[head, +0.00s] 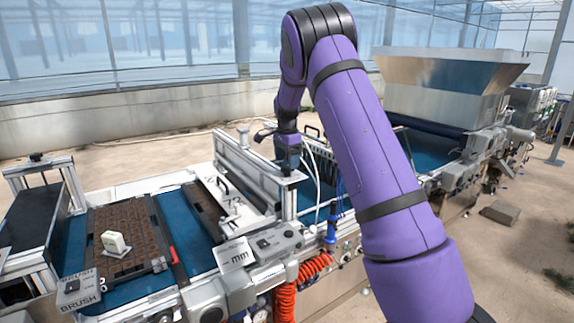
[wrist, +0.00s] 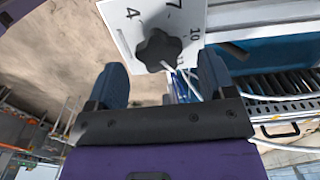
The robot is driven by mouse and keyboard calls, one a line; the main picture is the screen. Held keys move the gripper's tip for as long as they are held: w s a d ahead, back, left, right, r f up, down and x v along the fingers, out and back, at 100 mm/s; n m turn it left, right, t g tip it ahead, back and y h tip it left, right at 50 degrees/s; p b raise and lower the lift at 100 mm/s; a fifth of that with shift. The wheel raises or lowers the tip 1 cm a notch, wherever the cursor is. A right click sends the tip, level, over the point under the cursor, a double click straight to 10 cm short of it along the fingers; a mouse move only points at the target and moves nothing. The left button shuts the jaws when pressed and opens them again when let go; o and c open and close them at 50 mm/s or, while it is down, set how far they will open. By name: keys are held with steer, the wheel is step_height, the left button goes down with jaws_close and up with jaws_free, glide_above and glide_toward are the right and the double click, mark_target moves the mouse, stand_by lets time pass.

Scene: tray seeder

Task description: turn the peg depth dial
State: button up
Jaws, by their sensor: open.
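The peg depth dial is a black lobed knob (wrist: 160,48) on a white plate (wrist: 134,38) marked 4, 7 and 10, in the upper middle of the wrist view. A pale line shows at the knob's lower right; I cannot tell which mark it points at. My gripper (wrist: 162,63) is open, with one blue-grey finger on each side of the knob's lower part in the picture. Nothing is held, and I cannot tell whether the fingers touch the knob. In the head view my gripper is by the machine's middle frame, and the knob cannot be made out.
A seed tray (head: 125,225) with a white block (head: 115,242) lies on the blue belt at left. A sign marked mm (head: 236,254) and a BRUSH sign (head: 80,293) stand at the front edge. Orange coiled hose (head: 286,300) hangs below. A metal hopper (head: 445,80) stands at right.

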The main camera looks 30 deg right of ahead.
mark_target(287, 166)
step_height(287, 166, up, 9)
steer(key=shift+f, duration=0.2)
stand_by(0.6)
steer(key=s+a+r+n+t, duration=0.1)
steer(key=s+a+r+n, duration=0.4)
steer(key=s, duration=0.6)
steer(key=s+a+r+n+t, duration=0.1)
steer(key=s+a+r+n, duration=0.2)
steer(key=s+a+r, duration=0.45)
steer(key=s+a+f+n+t, duration=0.1)
steer(key=s+a+n, duration=0.1)
steer(key=s, duration=0.7)
steer(key=s+a+f+n+t, duration=0.1)
steer(key=s+n, duration=0.3)
steer(key=s, duration=0.4)
steer(key=s+a+f+n+t, duration=0.1)
steer(key=s+a+f+n, duration=0.1)
steer(key=s, duration=0.7)
steer(key=shift+s+a+f+n, duration=0.15)
steer(key=shift+s+a+n, duration=0.15)
steer(key=shift+a+n, duration=0.35)
